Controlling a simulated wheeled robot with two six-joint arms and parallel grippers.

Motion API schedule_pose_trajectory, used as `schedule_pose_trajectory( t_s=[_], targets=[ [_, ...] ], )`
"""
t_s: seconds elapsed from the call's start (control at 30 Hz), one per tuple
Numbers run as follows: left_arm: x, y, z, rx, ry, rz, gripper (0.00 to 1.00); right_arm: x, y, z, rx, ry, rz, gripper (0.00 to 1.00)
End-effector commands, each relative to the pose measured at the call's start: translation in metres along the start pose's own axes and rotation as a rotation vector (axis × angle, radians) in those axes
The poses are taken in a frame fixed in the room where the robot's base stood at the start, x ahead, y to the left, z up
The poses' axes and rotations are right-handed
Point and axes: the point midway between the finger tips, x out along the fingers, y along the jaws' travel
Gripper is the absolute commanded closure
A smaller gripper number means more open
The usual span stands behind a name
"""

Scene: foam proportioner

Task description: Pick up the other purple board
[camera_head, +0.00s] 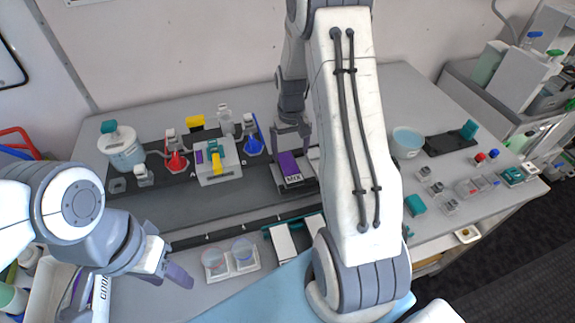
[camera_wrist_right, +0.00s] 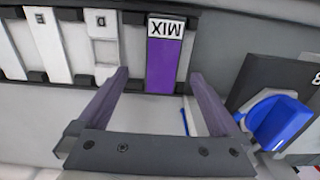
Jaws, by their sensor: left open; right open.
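A purple board with a white MIX label (camera_head: 288,163) lies on a dark rack in the middle of the bench. In the right wrist view the purple board (camera_wrist_right: 161,66) is at top centre, its label upside down. My right gripper (camera_head: 291,132) is open just behind the board. In its wrist view the gripper's two fingers (camera_wrist_right: 158,76) lie on either side of the board's lower end, with gaps, and hold nothing. My left gripper (camera_head: 170,270) is open and empty at the front left, far from the board.
White boards (camera_wrist_right: 48,45) stand beside the purple one. Two clear dishes (camera_head: 230,258) sit in front. My right arm hides part of the bench.

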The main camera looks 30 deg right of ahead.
Motion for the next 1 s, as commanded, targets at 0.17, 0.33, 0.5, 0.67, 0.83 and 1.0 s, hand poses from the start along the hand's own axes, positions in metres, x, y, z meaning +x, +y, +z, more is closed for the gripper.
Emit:
schedule_pose_trajectory(
  t_s=[0.17,0.33,0.5,0.67,0.83,1.0],
  targets=[
    [-0.006,0.0,0.0,0.0,0.0,0.0,0.5,0.011,0.0,0.001,0.001,-0.004,0.0,0.0],
    [-0.021,0.002,-0.001,0.002,0.0,0.0,0.5,0.031,-0.004,0.001,-0.001,-0.005,-0.001,0.0],
    [-0.027,0.002,-0.002,0.004,0.0,0.0,0.5,0.053,-0.006,0.0,-0.002,-0.002,0.0,0.0],
    [-0.028,0.002,-0.002,0.004,0.0,0.0,0.5,0.06,-0.006,0.0,-0.003,0.0,0.0,0.0],
    [-0.027,0.002,-0.001,0.004,0.0,0.0,0.5,0.06,-0.007,-0.001,-0.004,0.001,0.0,0.04],
    [-0.027,0.002,-0.002,0.004,0.0,0.0,0.5,0.06,-0.007,-0.001,-0.004,0.001,0.0,0.69]
  ],
)
